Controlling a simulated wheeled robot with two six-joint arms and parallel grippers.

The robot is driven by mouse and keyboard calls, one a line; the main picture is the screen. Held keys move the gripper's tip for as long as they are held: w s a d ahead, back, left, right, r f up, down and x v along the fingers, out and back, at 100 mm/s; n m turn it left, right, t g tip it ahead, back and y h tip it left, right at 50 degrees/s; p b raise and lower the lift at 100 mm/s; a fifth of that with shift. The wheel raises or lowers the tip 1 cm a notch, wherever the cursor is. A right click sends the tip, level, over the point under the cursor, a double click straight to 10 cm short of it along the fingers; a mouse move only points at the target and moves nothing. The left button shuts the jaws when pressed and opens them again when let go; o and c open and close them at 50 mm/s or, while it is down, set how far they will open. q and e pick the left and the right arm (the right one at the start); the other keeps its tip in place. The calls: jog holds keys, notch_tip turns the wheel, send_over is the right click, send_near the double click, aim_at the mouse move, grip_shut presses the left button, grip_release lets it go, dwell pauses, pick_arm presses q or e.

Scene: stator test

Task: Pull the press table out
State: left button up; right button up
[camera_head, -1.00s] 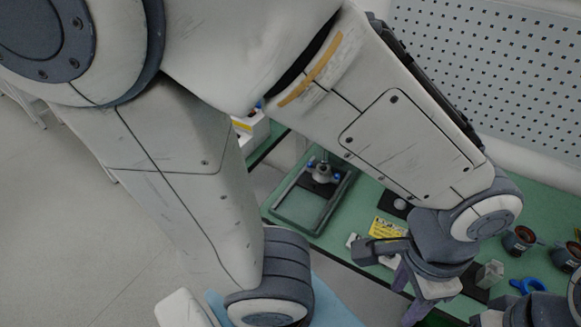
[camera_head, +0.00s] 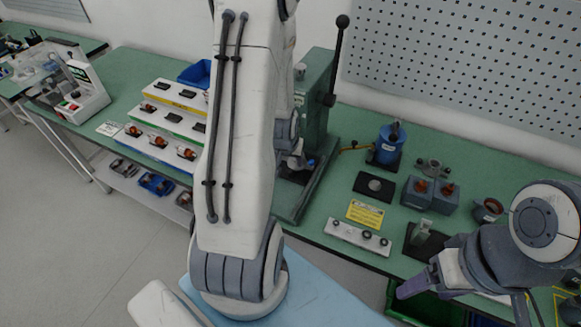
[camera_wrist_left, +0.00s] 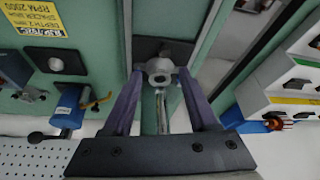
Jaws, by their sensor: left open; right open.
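The green press (camera_head: 316,100) stands at the back of the bench, its black-knobbed lever (camera_head: 335,60) raised. My left forearm hides much of its front. In the left wrist view, the press table appears as a dark plate (camera_wrist_left: 185,48) on the green base, with a round grey metal piece (camera_wrist_left: 160,66) and a metal rod at its near edge. My left gripper (camera_wrist_left: 160,77) is open, its purple fingers on either side of this metal piece; contact cannot be told. My right gripper (camera_head: 465,297) is open and empty at the lower right, over the bench's front edge.
Right of the press are a blue bottle-like device (camera_head: 388,145), a black pad (camera_head: 374,186), a yellow label card (camera_head: 365,214) and a white strip with knobs (camera_head: 357,237). A white stepped rack (camera_head: 170,115) with small parts stands left.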

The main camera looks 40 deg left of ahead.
aim_at(289, 171)
pick_arm(q)
jog(key=x, duration=0.3)
jog(key=p+x, duration=0.1)
jog(key=x, duration=0.3)
jog(key=a+p+x, duration=0.1)
jog(key=x, duration=0.2)
jog(key=shift+s+f, duration=0.1)
jog(key=shift+f, duration=0.3)
grip_shut()
dwell(1.0)
